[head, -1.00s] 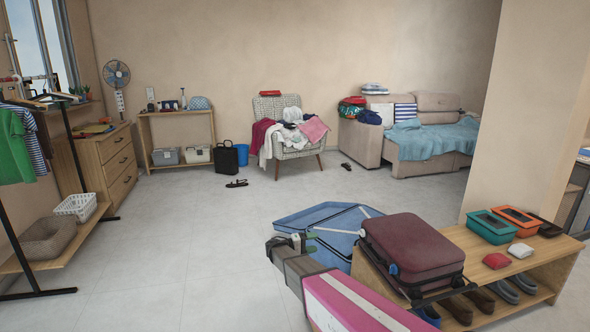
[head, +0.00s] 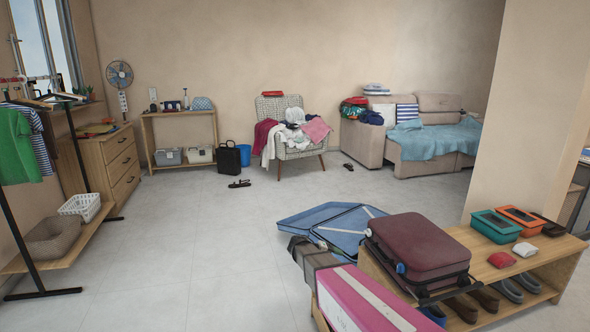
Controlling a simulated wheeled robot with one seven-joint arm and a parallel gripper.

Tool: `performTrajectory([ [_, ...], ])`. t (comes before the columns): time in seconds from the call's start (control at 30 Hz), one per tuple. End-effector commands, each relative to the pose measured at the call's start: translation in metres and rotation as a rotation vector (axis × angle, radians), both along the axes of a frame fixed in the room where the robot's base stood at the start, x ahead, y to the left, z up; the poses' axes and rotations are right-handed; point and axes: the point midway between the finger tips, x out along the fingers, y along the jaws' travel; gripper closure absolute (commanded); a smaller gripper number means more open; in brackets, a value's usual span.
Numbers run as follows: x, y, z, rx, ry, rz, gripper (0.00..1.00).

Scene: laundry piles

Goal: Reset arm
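Shoes (head: 508,290) sit on the bench's lower shelf, and teal (head: 495,226) and orange (head: 520,218) boxes on top. A wall corner (head: 525,110) rises behind it. A clothes rack (head: 80,165) stands left. The armchair (head: 298,152) holds piled clothes. The left-centre floor is clear.

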Motion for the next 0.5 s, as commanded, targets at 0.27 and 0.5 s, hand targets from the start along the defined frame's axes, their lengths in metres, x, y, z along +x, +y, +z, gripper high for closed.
performTrajectory([
  [0.27, -0.106, -0.041, -0.001, 0.47, 0.08, -0.102, 0.36],
  [0.5, -0.176, -0.038, 0.013, 0.883, 0.046, -0.156, 0.36],
])
